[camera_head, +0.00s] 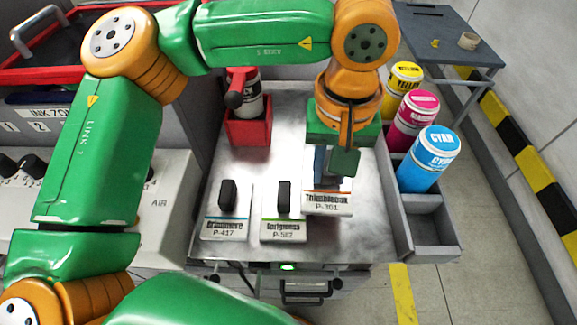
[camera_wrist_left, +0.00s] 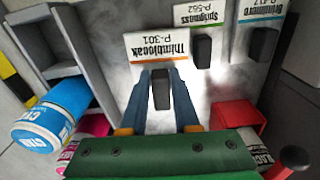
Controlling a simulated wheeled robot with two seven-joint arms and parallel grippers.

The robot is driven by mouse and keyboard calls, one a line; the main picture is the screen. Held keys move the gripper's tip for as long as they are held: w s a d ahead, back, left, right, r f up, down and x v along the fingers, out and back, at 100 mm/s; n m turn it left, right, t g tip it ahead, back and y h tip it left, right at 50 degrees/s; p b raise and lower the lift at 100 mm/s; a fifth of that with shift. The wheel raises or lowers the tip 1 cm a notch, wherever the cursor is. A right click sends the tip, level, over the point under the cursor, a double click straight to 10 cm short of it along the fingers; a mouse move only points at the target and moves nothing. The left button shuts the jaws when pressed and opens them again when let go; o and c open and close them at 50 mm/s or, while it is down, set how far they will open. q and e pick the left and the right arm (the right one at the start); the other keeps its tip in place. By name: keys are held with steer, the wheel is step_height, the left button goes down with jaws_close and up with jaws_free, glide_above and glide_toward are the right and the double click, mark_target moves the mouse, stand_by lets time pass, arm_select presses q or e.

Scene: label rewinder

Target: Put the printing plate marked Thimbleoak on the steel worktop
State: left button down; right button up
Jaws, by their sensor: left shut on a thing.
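The printing plate marked Thimbleoak P-301 (camera_head: 328,206) is a white slab with an orange stripe, near the right side of the steel worktop (camera_head: 275,125). It also shows in the left wrist view (camera_wrist_left: 143,46). My left gripper (camera_head: 335,160) points down over it, shut on its dark upright handle (camera_wrist_left: 160,90), with a blue finger on each side. The plate looks flat on or just above the worktop; I cannot tell whether it touches. The arm hides part of the plate in the head view. My right gripper is not in view.
Plates P-417 (camera_head: 226,227) and P-562 (camera_head: 284,229) lie to the left. A red holder (camera_head: 248,131) with a black bottle stands behind. A grey rack (camera_head: 432,238) along the right edge holds cyan (camera_head: 428,160), magenta and yellow bottles. The worktop's middle is clear.

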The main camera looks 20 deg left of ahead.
mark_target(348, 196)
arm_select(q)
steer(key=d, duration=0.1)
steer(key=d+f+b, duration=0.1)
steer(key=d+f, duration=0.1)
steer(key=shift+s+d+b, duration=0.15)
steer(key=shift+s+b, duration=0.15)
steer(key=shift+b, duration=0.05)
steer(key=shift+s+d+n, duration=0.15)
steer(key=shift+d+n, duration=0.15)
steer(key=shift+s+f+b, duration=0.15)
steer(key=shift+f+b, duration=0.3)
steer(key=shift+b, duration=0.15)
steer(key=shift+a+f+b, duration=0.1)
steer(key=shift+f+b, duration=0.8)
steer(key=shift+f, duration=0.3)
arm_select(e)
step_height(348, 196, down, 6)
arm_select(q)
steer(key=shift+f, duration=0.25)
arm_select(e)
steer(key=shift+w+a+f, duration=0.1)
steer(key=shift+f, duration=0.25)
arm_select(q)
steer(key=c, duration=0.6)
jaws_free()
